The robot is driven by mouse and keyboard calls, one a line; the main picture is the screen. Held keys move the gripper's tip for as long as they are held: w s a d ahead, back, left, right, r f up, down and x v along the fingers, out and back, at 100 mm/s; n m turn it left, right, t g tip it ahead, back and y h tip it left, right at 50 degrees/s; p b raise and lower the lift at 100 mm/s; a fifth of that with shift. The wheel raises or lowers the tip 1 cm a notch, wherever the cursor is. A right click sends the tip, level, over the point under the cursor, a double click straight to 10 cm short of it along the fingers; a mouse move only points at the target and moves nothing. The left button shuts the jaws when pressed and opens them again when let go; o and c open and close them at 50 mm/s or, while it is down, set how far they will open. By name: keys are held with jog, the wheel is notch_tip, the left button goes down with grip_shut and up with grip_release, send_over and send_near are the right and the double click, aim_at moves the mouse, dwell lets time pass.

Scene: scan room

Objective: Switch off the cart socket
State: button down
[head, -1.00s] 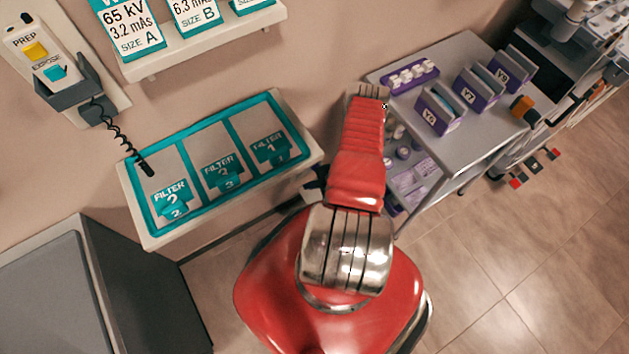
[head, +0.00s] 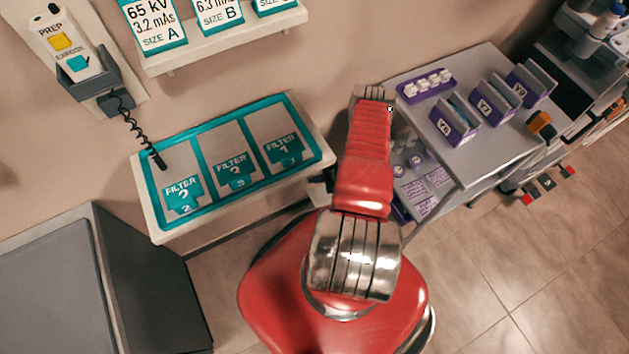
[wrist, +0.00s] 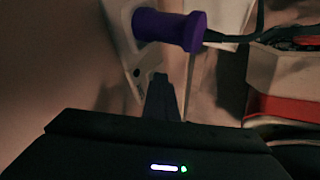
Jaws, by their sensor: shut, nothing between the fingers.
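In the wrist view, a white socket plate (wrist: 121,40) is on the wall at upper left, partly in shadow. A purple plug (wrist: 170,29) sits in it, with a dark cable (wrist: 232,37) running right. A small dark mark shows on the plate below the plug; I cannot tell whether it is the switch or which way it is set. My gripper (wrist: 163,85) is shut and empty, its dark fingers pointing up toward the lower edge of the plate, just below the plug. Contact cannot be told. In the head view my red arm hides the gripper and the socket.
In the head view the grey cart (head: 485,150) stands right of my arm, with purple bins (head: 455,122) and a purple tray (head: 427,84) on top. A filter tray (head: 150,213) is on the wall to the left. A grey cabinet (head: 50,280) stands lower left.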

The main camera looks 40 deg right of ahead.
jog(key=shift+w+r, duration=0.1)
jog(key=shift+r, duration=0.1)
jog(key=shift+r, duration=0.6)
jog(key=a+v, duration=0.1)
jog(key=v, duration=1.1)
jog(key=shift+s, duration=0.35)
jog(key=shift+s+f, duration=0.1)
dwell(0.4)
